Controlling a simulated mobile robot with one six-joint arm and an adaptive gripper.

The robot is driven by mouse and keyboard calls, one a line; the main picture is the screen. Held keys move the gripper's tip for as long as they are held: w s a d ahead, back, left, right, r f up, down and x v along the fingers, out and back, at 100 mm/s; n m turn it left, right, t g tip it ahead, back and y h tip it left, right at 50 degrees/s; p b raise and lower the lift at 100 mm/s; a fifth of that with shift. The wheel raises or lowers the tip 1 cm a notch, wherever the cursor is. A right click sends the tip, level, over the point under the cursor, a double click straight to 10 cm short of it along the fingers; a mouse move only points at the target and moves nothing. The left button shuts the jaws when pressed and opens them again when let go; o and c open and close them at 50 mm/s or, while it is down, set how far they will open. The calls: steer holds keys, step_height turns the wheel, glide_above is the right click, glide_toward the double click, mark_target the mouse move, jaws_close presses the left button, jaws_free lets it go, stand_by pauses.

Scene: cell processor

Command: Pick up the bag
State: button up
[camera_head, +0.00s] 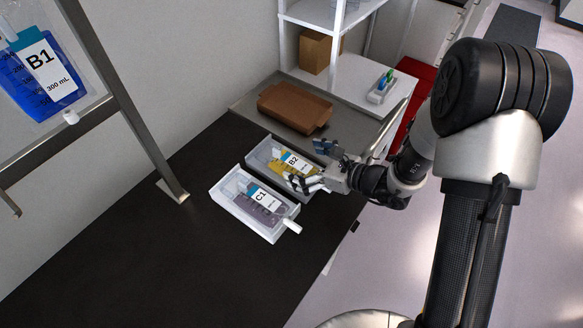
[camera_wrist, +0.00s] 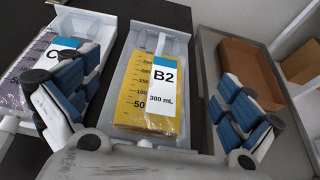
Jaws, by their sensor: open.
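Three bags are in view. Bag B2 (camera_head: 290,164), yellow with a white and blue label, lies in a white tray (camera_head: 252,158). It also shows in the wrist view (camera_wrist: 148,92), between my two fingers. Bag C1 (camera_head: 258,203), purple-grey, lies in a second white tray (camera_head: 228,206) nearer the head camera, and partly shows at the left of the wrist view (camera_wrist: 30,75). Bag B1 (camera_head: 35,75), blue, hangs on a metal frame at the upper left. My gripper (camera_head: 312,165) is open and empty above B2's tray, its fingers spread wide to either side (camera_wrist: 150,105).
A brown tray (camera_head: 295,108) lies on a grey metal surface behind the white trays. A white shelf (camera_head: 330,15) holds a cardboard box (camera_head: 316,51). A small rack with coloured items (camera_head: 383,87) stands to the right. The dark table (camera_head: 120,235) is clear to the left.

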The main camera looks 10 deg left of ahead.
mark_target(281, 155)
steer(key=b+x, duration=0.2)
steer(key=x, duration=0.6)
steer(key=shift+a, duration=0.45)
steer(key=c, duration=1.1)
step_height(281, 155, up, 20)
steer(key=p, duration=0.6)
